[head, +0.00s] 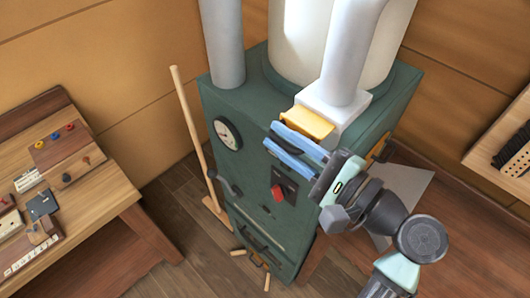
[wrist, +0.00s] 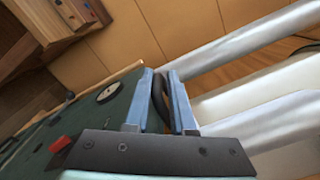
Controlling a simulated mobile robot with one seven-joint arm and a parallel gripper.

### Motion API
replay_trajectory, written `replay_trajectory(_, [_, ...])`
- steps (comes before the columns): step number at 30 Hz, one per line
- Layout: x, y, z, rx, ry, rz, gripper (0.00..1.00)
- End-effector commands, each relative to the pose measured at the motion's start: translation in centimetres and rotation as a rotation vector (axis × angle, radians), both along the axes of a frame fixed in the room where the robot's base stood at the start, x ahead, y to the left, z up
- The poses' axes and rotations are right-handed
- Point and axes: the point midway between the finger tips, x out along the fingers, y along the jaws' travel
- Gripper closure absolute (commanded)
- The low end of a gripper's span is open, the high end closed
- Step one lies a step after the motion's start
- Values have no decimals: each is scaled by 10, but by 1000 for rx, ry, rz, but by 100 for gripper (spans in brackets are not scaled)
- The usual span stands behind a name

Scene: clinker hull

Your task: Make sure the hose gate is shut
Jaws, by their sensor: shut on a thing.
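The hose gate appears to be the white fitting (head: 332,108) at the foot of the right-hand grey pipe, with a yellow plate (head: 307,122) at its left side. Whether the plate is fully in cannot be told. My gripper (head: 273,136) is just in front of the yellow plate, its blue fingers pointing left. In the wrist view my gripper (wrist: 161,72) is closed around a dark curved handle (wrist: 159,102). The fingers hide part of the handle and how it joins the gate.
The green cabinet (head: 245,185) carries a round gauge (head: 227,133), a red switch (head: 283,187) and a lever. A wooden pole (head: 188,120) leans on its left. A wooden workbench (head: 110,205) is at left and a shelf box (head: 500,150) at right. Floor shows between bench and cabinet.

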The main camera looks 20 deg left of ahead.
Motion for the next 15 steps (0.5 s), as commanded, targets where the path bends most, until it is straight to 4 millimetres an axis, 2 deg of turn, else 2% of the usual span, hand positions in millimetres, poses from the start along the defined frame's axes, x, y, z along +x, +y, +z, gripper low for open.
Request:
replay_trajectory(1, [9, -4, -8, -7, 16, -5, 100])
replay_trajectory(6, [22, -9, -8, -5, 17, -7, 100])
replay_trajectory(15, [23, -10, -8, -3, 19, -9, 100])
